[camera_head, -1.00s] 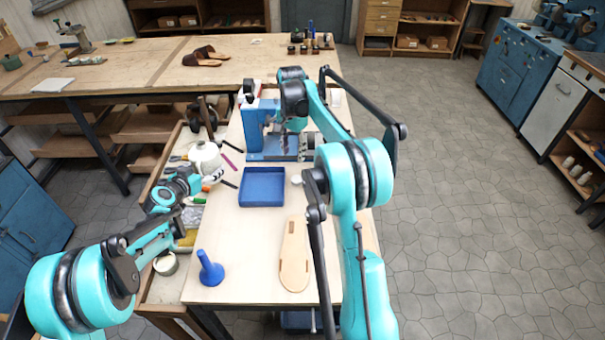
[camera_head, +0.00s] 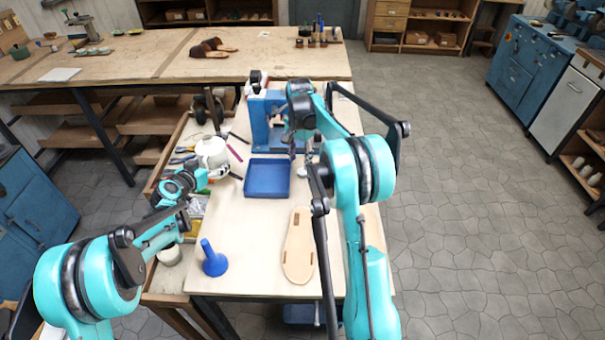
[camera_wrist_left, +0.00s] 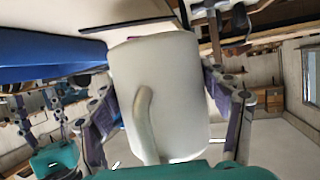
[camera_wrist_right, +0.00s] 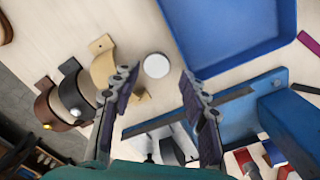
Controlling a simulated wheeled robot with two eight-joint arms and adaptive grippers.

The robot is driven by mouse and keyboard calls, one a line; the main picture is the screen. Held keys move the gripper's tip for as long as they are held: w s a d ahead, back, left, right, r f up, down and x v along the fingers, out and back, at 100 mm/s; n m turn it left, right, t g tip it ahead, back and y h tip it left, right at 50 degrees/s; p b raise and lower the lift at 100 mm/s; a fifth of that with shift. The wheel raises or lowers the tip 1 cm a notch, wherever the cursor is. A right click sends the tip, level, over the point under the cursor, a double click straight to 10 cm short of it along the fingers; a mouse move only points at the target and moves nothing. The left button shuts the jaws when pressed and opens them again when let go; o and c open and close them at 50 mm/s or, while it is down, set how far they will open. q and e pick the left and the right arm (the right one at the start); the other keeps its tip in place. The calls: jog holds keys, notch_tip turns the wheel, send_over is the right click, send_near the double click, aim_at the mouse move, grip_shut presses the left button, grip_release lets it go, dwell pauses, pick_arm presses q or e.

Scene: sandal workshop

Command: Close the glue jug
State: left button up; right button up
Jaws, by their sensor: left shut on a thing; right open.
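The white glue jug (camera_head: 212,151) is at the left edge of the light worktable. My left gripper (camera_head: 214,172) is shut on it. In the left wrist view the jug (camera_wrist_left: 182,75) fills the space between the two fingers, with its curved handle facing the camera. I cannot see its mouth clearly. A small round white cap (camera_wrist_right: 156,65), likely the jug's lid, lies on the tabletop; it also shows in the head view (camera_head: 303,172). My right gripper (camera_wrist_right: 168,82) is open above the table, with the cap between and just beyond its fingertips in the right wrist view.
A blue tray (camera_head: 267,195) lies between the jug and the cap. A blue press-like machine (camera_head: 263,115) stands behind my right gripper. Curved straps (camera_wrist_right: 75,90) lie near the cap.

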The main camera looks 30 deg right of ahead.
aim_at(302, 171)
jog(key=shift+f, duration=0.1)
pick_arm(q)
jog(key=shift+f+b, duration=0.9)
pick_arm(e)
jog(key=f, duration=0.2)
jog(key=d+f, duration=0.1)
jog(key=f, duration=0.1)
jog(key=shift+f, duration=0.1)
pick_arm(q)
jog(key=shift+f, duration=0.1)
pick_arm(e)
jog(key=shift+f, duration=0.45)
jog(key=c, duration=0.5)
